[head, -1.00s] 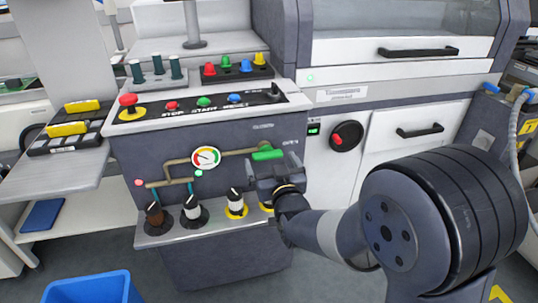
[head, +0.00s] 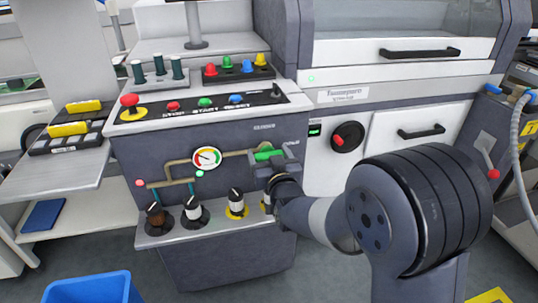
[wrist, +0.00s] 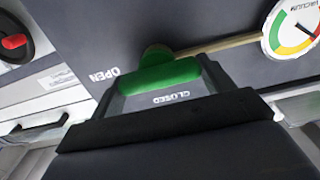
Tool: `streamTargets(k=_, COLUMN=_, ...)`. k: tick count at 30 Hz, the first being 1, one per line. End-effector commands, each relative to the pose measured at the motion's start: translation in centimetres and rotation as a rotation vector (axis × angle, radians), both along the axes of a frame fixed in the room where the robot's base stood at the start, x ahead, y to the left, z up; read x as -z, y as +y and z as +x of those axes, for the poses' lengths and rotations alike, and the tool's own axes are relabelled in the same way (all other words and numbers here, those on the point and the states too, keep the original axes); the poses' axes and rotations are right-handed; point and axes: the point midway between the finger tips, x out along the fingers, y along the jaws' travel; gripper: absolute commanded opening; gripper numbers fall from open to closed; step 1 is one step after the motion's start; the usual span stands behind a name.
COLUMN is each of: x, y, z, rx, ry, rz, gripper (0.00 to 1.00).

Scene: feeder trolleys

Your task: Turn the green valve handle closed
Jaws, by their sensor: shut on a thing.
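The green valve handle (head: 264,153) is on the dark front panel, at the right end of a brass pipe. It lies roughly level in the head view. My gripper (head: 272,157) is at the handle and shut on it, with a finger at each end. In the wrist view the handle (wrist: 162,77) spans between the fingers of my gripper (wrist: 160,88). The round green hub shows behind it. The word CLOSED (wrist: 171,97) shows between the fingers, and OPEN (wrist: 104,75) is to the left of the handle.
A vacuum gauge (head: 207,158) is left of the handle on the same pipe. Several knobs, including a black and white one (head: 236,202), stand on a ledge below. Buttons line the sloped console (head: 190,111) above. A red knob on a black disc (head: 347,136) is to the right.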

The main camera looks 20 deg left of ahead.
Motion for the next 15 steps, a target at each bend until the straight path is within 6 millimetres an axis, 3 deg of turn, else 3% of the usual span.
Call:
streamTargets(k=7, x=0.00, y=0.00, z=-0.01, rx=0.000, ry=0.000, rz=0.000, gripper=0.54)
streamTargets(k=15, x=0.08, y=0.03, z=-0.03, rx=0.000, ry=-0.018, rz=-0.028, gripper=0.54)
